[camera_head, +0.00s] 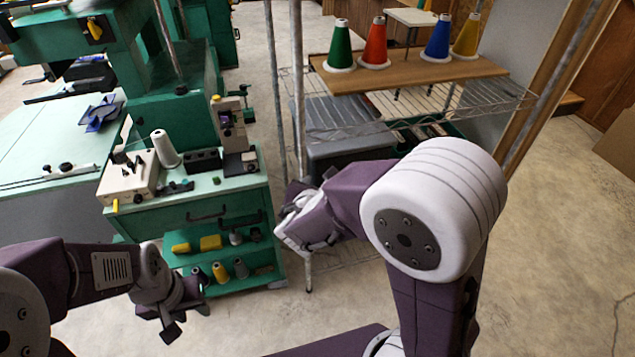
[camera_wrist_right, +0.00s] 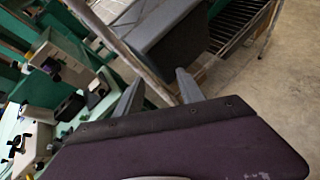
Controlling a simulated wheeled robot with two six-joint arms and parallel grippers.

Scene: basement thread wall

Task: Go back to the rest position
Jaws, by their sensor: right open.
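My left gripper (camera_head: 188,320) is low at the left in the head view, in front of the green cart, with its dark fingers spread and nothing between them. My right arm bends across the middle of the head view, and its white wrist (camera_head: 308,222) is beside a metal rack post. In the right wrist view my right gripper (camera_wrist_right: 158,92) shows two grey fingers standing apart with nothing between them. The right fingertips are hard to make out in the head view.
A green cart (camera_head: 235,206) with small machines and spools stands at the left. A wire rack (camera_head: 480,97) holds a wooden board (camera_head: 415,73) with green, red, blue and yellow thread cones. A grey bin (camera_head: 345,128) is below. Concrete floor (camera_head: 570,230) is clear at the right.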

